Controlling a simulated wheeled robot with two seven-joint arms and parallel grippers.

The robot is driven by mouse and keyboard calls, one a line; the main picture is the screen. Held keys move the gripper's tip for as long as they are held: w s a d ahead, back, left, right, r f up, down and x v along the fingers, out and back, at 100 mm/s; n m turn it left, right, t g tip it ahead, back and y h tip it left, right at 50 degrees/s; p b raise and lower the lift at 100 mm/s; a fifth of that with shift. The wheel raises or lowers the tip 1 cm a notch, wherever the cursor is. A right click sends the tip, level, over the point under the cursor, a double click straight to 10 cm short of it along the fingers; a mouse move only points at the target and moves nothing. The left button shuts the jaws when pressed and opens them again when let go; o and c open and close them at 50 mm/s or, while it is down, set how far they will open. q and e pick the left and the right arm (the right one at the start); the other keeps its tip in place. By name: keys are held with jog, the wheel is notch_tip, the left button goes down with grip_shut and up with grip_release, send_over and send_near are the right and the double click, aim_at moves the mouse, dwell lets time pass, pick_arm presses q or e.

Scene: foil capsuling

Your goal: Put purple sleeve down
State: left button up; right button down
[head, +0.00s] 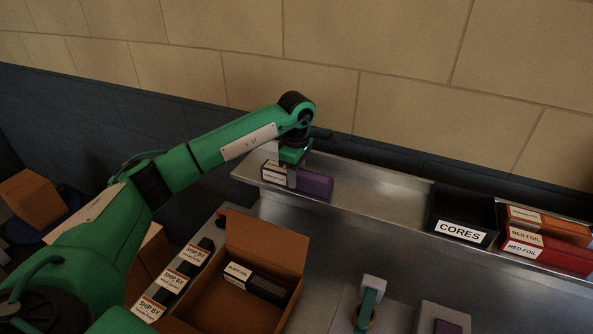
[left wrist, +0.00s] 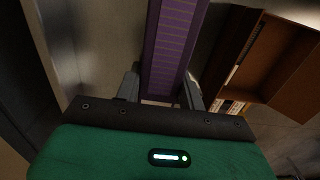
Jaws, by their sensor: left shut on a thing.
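The purple sleeve (head: 314,185) is a long purple box with a white label on its left end, at the left part of the raised metal shelf (head: 385,188) in the head view. My left gripper (head: 292,178) points down over it and is shut on it. In the left wrist view the sleeve (left wrist: 172,45) runs between the two fingers (left wrist: 160,88). Its underside is at or very near the shelf; I cannot tell whether it touches. My right gripper is not in view.
A black bin marked CORES (head: 458,232) and red foil boxes (head: 545,238) stand on the shelf's right part. An open cardboard box (head: 265,240) holding a dark labelled sleeve (head: 257,283) sits below in front. The shelf between the purple sleeve and the bin is clear.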

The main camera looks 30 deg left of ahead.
pick_arm(q)
jog(key=shift+f, duration=0.15)
jog(key=o, duration=1)
jog(key=shift+r, duration=0.4)
notch_tip(320, 180, up, 10)
jog(key=b, duration=0.4)
jog(key=shift+d, duration=0.1)
jog(key=shift+r+b, duration=0.35)
jog(key=shift+r, duration=0.45)
